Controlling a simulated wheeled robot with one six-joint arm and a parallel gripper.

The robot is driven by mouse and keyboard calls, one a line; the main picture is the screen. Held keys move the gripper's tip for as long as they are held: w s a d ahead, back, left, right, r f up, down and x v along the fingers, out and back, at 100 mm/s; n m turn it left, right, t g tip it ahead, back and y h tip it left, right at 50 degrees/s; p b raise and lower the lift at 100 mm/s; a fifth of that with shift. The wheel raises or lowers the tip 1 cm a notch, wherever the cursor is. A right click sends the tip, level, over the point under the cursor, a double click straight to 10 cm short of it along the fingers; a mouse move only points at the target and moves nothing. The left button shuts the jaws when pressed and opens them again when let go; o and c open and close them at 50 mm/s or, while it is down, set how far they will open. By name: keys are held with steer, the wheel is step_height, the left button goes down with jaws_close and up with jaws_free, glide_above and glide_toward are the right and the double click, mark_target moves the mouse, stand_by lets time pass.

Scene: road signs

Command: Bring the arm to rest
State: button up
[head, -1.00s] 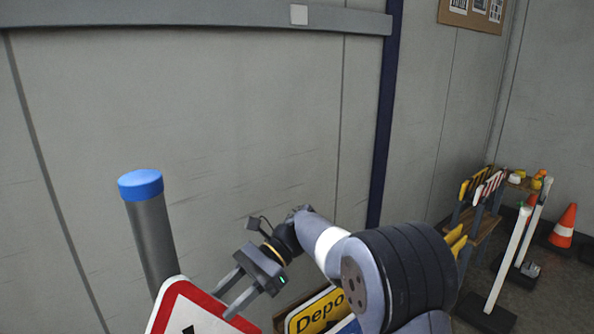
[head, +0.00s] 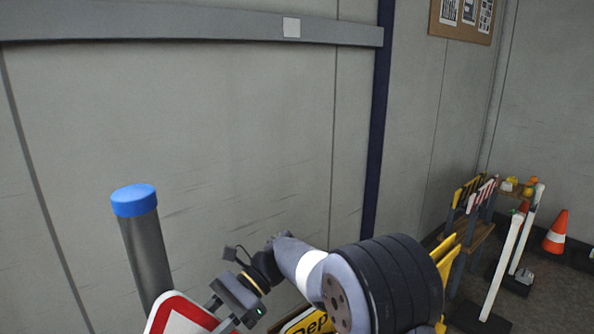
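My gripper (head: 212,315) is at the lower middle of the head view, and its fingers point down to the left. The two fingers stand apart with a gap between them, and I see nothing held in it. A triangular sign (head: 178,308) with a red border and white face is at the bottom edge, beside the fingertips. From here I cannot tell whether the fingers touch it. Its lower part is cut off. A grey post (head: 147,255) with a blue cap stands upright behind the sign.
A yellow sign (head: 309,322) with black letters is partly hidden below my arm. At right are striped barriers (head: 470,195), a wooden bench (head: 478,240), white posts (head: 502,268) and an orange cone (head: 556,231). A grey wall (head: 230,120) closes the back.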

mark_target(195, 303)
steer(key=b+v, duration=0.1)
steer(key=v, duration=0.9)
steer(key=p+x, duration=0.1)
steer(key=x, duration=0.9)
steer(key=shift+s+a, duration=0.2)
steer(key=shift+s, duration=0.05)
steer(key=shift+s+a+f+b, duration=0.3)
steer(key=shift+a+b, duration=0.1)
steer(key=shift+b, duration=0.45)
step_height(195, 303, up, 8)
steer(key=p, duration=0.4)
steer(key=shift+d+f, duration=0.1)
steer(key=shift+f, duration=0.15)
step_height(195, 303, up, 5)
steer(key=p, duration=0.4)
steer(key=shift+p, duration=0.4)
steer(key=shift+r, duration=1.05)
steer(key=shift+r, duration=0.1)
